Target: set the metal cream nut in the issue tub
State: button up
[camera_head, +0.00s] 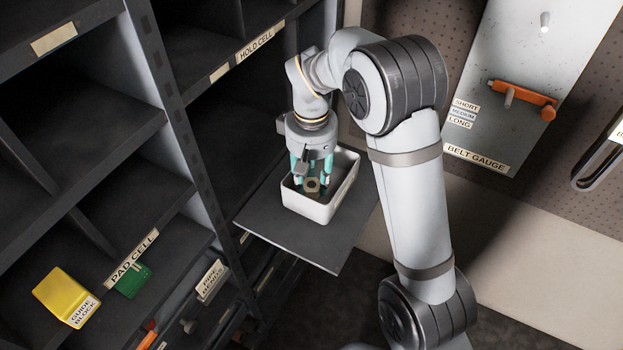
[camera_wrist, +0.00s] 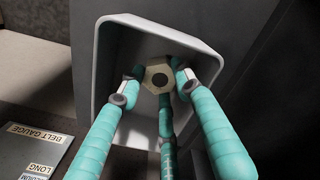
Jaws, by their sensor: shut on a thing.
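The metal cream nut (camera_wrist: 157,70) is a hexagonal ring with a dark central hole. It also shows in the head view (camera_head: 312,186), low between the fingers. My gripper (camera_head: 312,180) has teal fingers and is shut on the nut; in the wrist view the fingertips (camera_wrist: 155,84) press around it. The issue tub is a white open box (camera_head: 309,211) on a dark shelf, and its wall also shows in the wrist view (camera_wrist: 108,62). The fingers and nut are within the tub's opening. Whether the nut touches the tub floor I cannot tell.
The dark shelf board (camera_head: 322,250) sticks out under the tub. Dark pigeonholes with a hold cell label (camera_head: 255,45) stand to the left. A yellow guide block (camera_head: 62,294) and green block (camera_head: 132,281) lie lower left. A belt gauge panel (camera_head: 520,85) hangs at right.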

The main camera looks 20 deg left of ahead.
jog(key=shift+f+b, duration=0.45)
jog(key=shift+f, duration=0.05)
jog(key=o, duration=1.3)
jog(key=shift+o, duration=0.4)
jog(key=shift+r, duration=0.15)
notch_tip(320, 180, up, 12)
jog(key=p, duration=1.1)
jog(key=shift+r, duration=0.15)
notch_tip(320, 180, down, 6)
jog(key=b, duration=0.5)
